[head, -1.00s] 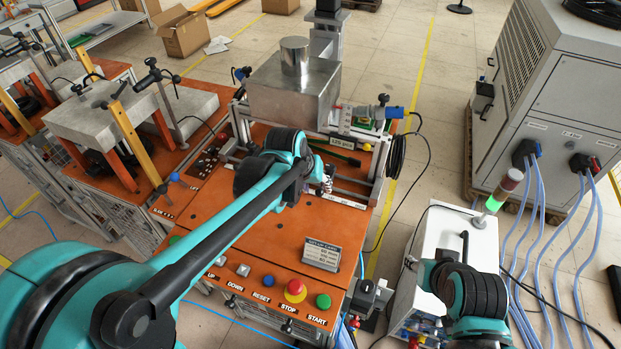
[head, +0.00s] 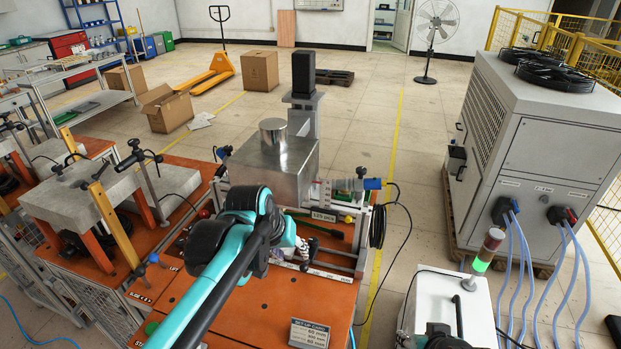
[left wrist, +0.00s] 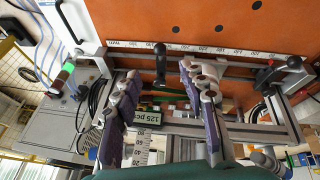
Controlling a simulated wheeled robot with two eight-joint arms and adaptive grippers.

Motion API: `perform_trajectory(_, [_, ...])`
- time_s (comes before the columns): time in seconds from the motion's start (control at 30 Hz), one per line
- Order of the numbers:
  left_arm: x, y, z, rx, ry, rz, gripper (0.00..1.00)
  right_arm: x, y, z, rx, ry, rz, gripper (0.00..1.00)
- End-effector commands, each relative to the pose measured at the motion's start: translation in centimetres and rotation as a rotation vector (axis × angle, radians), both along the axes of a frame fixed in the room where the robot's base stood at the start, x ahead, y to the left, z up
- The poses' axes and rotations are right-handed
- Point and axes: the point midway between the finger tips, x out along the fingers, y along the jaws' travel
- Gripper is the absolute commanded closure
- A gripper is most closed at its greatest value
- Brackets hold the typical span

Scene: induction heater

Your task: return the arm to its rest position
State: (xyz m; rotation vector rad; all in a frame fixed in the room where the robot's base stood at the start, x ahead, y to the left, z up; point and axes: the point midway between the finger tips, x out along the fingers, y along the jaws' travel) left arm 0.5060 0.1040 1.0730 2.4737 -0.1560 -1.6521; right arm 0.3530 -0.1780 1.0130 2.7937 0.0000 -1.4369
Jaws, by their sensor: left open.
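My left arm (head: 215,290) reaches from the bottom of the head view up over the orange workbench (head: 255,310). Its gripper (head: 306,250) is small and partly hidden behind the wrist, near the rail in front of the metal box. In the left wrist view my left gripper (left wrist: 160,105) has its two fingers apart with a clear gap. Nothing is held between them. Behind the gap are a black handle (left wrist: 160,65), a scale rail (left wrist: 215,50) and a "125 pcs" display (left wrist: 174,113). Only a dark bit of my right arm shows at the bottom edge of the head view; its gripper is not seen.
The metal box (head: 285,170) stands behind the gripper. A set-up card (head: 309,333) stands on the bench. A white cabinet with a signal lamp (head: 487,248) is at right, the large chiller (head: 560,150) beyond. Concrete blocks (head: 95,200) stand at left.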

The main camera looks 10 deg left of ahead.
Motion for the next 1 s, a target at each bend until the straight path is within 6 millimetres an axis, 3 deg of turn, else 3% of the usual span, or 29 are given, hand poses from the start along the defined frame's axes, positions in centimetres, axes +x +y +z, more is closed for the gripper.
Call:
perform_trajectory(0.17, [-1.8, 0.9, -0.1, 0.017, -0.022, 0.004, 0.58, 0.0, 0.0, 0.0, 0.0, 0.0, 0.0, 0.6])
perform_trajectory(0.4, [-9.3, 4.5, -2.1, 0.1, -0.126, 0.016, 0.58, 0.0, 0.0, 0.0, 0.0, 0.0, 0.0, 0.6])
perform_trajectory(0.6, [-13.9, 6.7, -4.8, 0.167, -0.199, 0.019, 0.58, 0.0, 0.0, 0.0, 0.0, 0.0, 0.0, 0.6])
perform_trajectory(0.73, [-15.1, 7.3, -5.9, 0.189, -0.222, 0.019, 0.58, 0.0, 0.0, 0.0, 0.0, 0.0, 0.0, 0.6])
perform_trajectory(1.0, [-15.3, 7.4, -6.0, 0.194, -0.228, 0.018, 0.58, 0.0, 0.0, 0.0, 0.0, 0.0, 0.0, 0.6])
